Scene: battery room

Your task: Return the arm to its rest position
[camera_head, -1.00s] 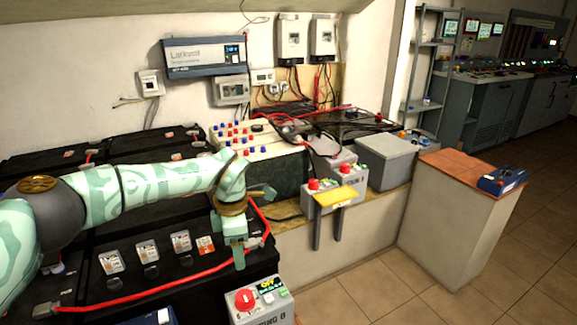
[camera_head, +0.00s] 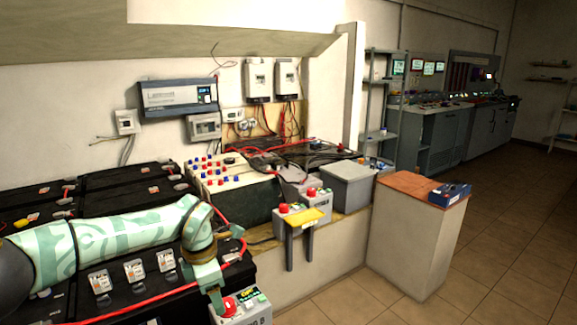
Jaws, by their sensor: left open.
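My left arm comes in from the left, patterned in pale green and white. Its left gripper (camera_head: 226,270) hangs at the end, pointing down, with its fingers apart and nothing seen between them. One finger reaches down in front of the grey box with the red button (camera_head: 229,305) at the bottom edge. The other finger points right, over the black batteries' edge. Whether the gripper touches the box cannot be told. My right gripper is not in the view.
Black batteries (camera_head: 110,204) with a red cable (camera_head: 150,303) lie under and around the arm. A brown-topped pedestal (camera_head: 405,235) holds a blue device (camera_head: 451,194). Tiled floor (camera_head: 500,280) at right is clear.

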